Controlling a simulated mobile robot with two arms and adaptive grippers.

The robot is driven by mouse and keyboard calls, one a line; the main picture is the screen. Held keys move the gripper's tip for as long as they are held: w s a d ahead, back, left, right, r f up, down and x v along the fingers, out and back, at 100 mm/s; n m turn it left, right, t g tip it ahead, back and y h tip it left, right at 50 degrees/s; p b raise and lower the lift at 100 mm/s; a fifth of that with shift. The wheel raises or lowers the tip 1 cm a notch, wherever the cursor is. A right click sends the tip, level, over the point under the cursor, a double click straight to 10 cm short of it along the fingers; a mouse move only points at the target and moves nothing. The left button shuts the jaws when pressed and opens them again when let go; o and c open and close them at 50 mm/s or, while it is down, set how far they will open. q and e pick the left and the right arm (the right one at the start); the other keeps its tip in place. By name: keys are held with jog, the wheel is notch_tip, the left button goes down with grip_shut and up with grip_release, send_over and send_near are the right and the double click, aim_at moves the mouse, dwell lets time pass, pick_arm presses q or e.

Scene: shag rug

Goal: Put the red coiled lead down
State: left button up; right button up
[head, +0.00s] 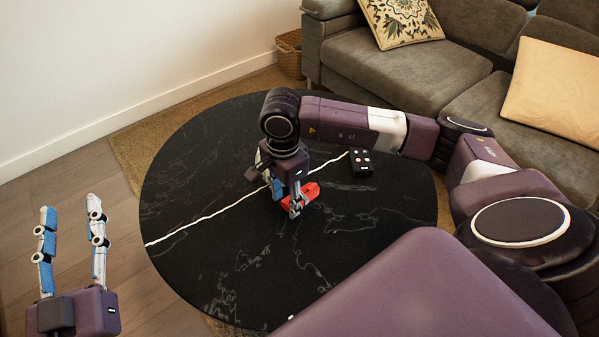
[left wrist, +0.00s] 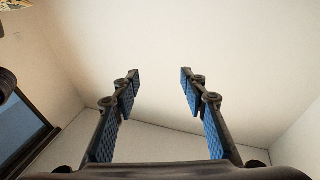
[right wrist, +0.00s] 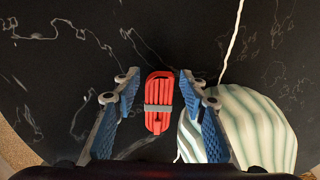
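The red coiled lead (head: 312,192) is on the round black table, beside the fingertips of my right gripper (head: 288,201). In the right wrist view the lead (right wrist: 164,93) shows as a narrow red bundle with a grey band across it. It lies between the two fingers, with a gap visible on each side. My right gripper points down and is open. My left gripper (head: 70,208) is raised at the lower left, away from the table, open and empty. In the left wrist view its fingers stand apart against a plain wall and ceiling.
The round black table (head: 200,270) has a white veined pattern. A pale green-and-white striped rounded object (right wrist: 255,125) stands close to the right finger in the right wrist view. A small black box (head: 361,162) lies behind the lead. A grey sofa (head: 400,72) stands beyond.

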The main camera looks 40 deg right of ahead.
jog(key=shift+f, duration=0.45)
jog(key=shift+c, duration=0.2)
jog(key=c, duration=1)
jog(key=shift+r, duration=0.1)
